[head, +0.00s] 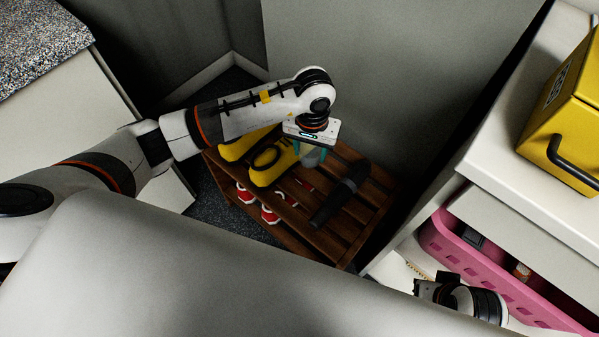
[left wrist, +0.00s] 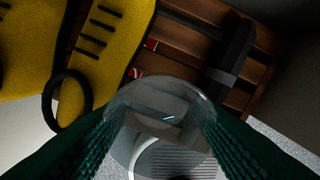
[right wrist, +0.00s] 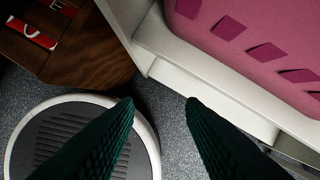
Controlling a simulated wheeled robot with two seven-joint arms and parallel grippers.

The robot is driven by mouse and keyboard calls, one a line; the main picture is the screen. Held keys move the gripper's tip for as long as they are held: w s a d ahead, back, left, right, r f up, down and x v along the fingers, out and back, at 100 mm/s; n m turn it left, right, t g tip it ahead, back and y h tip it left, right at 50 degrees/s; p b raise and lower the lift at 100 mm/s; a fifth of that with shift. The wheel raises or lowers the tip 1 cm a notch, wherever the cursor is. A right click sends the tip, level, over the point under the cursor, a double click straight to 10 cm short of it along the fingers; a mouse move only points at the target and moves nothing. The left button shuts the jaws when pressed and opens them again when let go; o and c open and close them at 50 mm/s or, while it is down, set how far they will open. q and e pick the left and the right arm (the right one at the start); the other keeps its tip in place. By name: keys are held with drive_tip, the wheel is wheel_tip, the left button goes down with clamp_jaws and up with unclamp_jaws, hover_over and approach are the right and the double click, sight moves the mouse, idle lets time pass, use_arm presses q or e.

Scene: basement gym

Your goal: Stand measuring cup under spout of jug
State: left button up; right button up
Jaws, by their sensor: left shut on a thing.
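A clear, see-through measuring cup (left wrist: 160,112) is between the fingers of my left gripper (left wrist: 160,104), which is shut on it. In the head view the cup (head: 311,157) hangs below the left wrist, above a wooden slatted rack. A yellow boxy container (head: 571,105) with a black handle stands on the white counter at the right. It may be the jug; no spout shows. My right gripper (right wrist: 160,104) is open and empty above the floor, beside the white cabinet.
The wooden rack (head: 347,244) holds yellow shoes (head: 272,166), red-and-white items (head: 270,214) and a dark long object (head: 340,195). A pink basket (head: 485,262) sits in the cabinet under the white counter (head: 497,150). The counter's near-left part is bare. Grey walls stand close behind the rack.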

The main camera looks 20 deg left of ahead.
use_arm(q)
wheel_tip(320, 180, down, 2)
drive_tip(key=shift+s+d+f+b, duration=0.1)
drive_tip(key=shift+s+f+b, duration=0.1)
drive_tip(key=shift+b, duration=0.2)
wheel_tip(320, 180, down, 6)
drive_tip(key=shift+r+b, duration=0.25)
drive_tip(key=shift+b, duration=0.25)
drive_tip(key=shift+f+b, duration=0.5)
drive_tip(key=shift+f, duration=1.8)
use_arm(e)
drive_tip(key=shift+s+d+r, duration=0.1)
drive_tip(key=shift+s+r, duration=0.25)
drive_tip(key=shift+s, duration=0.2)
use_arm(q)
drive_tip(key=o, duration=0.9)
use_arm(e)
drive_tip(key=shift+w+t, duration=0.4)
drive_tip(key=shift+w, duration=0.15)
use_arm(q)
drive_tip(key=shift+o, duration=0.2)
use_arm(e)
drive_tip(key=shift+r, duration=0.1)
